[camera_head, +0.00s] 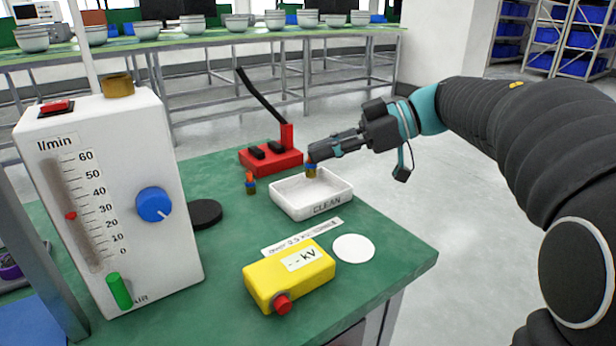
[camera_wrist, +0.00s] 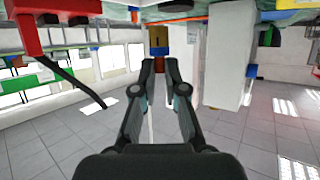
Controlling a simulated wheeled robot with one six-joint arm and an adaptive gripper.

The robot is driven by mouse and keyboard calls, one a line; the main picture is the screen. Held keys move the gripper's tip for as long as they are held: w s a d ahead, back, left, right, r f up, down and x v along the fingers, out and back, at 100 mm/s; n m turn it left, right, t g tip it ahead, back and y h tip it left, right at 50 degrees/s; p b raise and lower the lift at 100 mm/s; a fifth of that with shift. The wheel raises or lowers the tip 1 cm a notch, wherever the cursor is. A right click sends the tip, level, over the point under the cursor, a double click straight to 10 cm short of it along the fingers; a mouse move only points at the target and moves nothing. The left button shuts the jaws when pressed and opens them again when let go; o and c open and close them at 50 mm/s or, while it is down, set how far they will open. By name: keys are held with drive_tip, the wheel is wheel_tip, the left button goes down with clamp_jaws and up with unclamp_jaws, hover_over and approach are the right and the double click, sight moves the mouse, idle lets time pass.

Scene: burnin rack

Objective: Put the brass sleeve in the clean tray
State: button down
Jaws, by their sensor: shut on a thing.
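My gripper (camera_head: 318,155) is shut on a small brass sleeve (camera_head: 311,172) with a blue band and an orange-red top. In the wrist view the sleeve (camera_wrist: 158,38) extends beyond my closed fingertips (camera_wrist: 160,68), which grip its red end. The white clean tray (camera_head: 330,208), marked CLEAN, lies on the green bench. The sleeve appears over the tray's back part; I cannot tell its exact height or whether it touches. A similar small brass piece (camera_head: 250,187) with a blue band and orange top stands left of the tray.
A red block with a black lever (camera_head: 271,160) stands behind the tray. A white flow meter (camera_head: 120,190) stands at left, beside a black disc (camera_head: 206,214). A yellow kV box (camera_head: 290,274), a label strip (camera_head: 301,237) and a white disc (camera_head: 353,248) lie in front.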

sight(309, 176)
drive_tip(key=a+f, duration=0.1)
drive_tip(key=w+a+f, duration=0.1)
drive_tip(key=shift+a, duration=0.4)
drive_tip(key=shift+f+b, duration=0.35)
drive_tip(key=shift+f, duration=1.55)
drive_tip(key=shift+s+f, duration=0.1)
drive_tip(key=c, duration=1.2)
unclamp_jaws()
drive_tip(key=shift+d+r, duration=0.15)
drive_tip(key=shift+r, duration=0.05)
drive_tip(key=v, duration=1.1)
drive_tip(key=shift+d+p, duration=0.35)
drive_tip(key=shift+p, duration=0.05)
